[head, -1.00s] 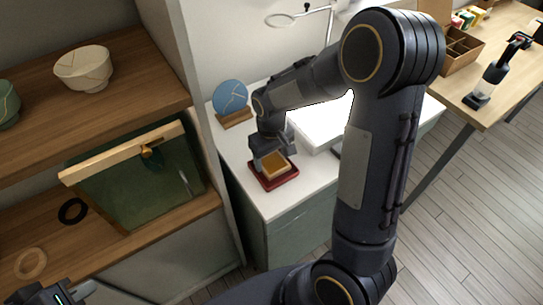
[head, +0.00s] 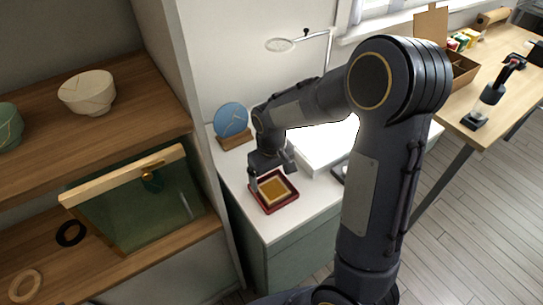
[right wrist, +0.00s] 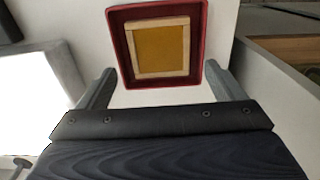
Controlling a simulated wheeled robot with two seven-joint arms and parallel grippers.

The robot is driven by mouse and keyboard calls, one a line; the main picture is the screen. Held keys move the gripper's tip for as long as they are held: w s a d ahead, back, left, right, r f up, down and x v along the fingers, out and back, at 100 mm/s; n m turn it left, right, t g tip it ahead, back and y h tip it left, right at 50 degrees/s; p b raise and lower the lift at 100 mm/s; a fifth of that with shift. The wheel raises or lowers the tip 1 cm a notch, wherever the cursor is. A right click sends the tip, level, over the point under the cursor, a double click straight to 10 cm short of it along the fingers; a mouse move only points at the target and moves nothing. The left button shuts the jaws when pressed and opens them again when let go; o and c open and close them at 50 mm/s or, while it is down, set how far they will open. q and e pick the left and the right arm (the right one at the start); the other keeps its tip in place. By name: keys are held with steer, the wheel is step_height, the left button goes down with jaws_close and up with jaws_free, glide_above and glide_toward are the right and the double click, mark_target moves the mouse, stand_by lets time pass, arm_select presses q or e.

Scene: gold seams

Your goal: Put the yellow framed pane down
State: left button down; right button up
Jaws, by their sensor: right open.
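The yellow framed pane (head: 274,190) is a yellow square in a pale wooden frame. It lies inside a red tray (head: 290,201) near the front left of the white counter. In the right wrist view the pane (right wrist: 159,49) lies flat within the rim of the red tray (right wrist: 202,14), apart from my fingers. My right gripper (head: 271,177) is above the tray's back edge. In the right wrist view the right gripper (right wrist: 158,88) has its fingers wide apart with nothing between them. My left gripper is out of view.
A blue disc (head: 231,119) stands in a wooden holder behind the tray. A white light panel (head: 323,143) lies to the right. Bare counter lies in front of the tray.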

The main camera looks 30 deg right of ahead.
mark_target(272, 188)
step_height(272, 188, up, 10)
steer(key=s+a+r+m+t+y, duration=0.1)
steer(key=s+a+t+y, duration=0.1)
steer(key=s, duration=0.7)
steer(key=s+a+r+m+t+y, duration=0.1)
steer(key=s+a+r+t, duration=0.1)
steer(key=s, duration=0.8)
steer(key=shift+m+t+y, duration=0.3)
steer(key=shift+t+y, duration=0.1)
steer(key=shift+t, duration=0.4)
steer(key=shift+r, duration=0.1)
steer(key=shift+c, duration=0.5)
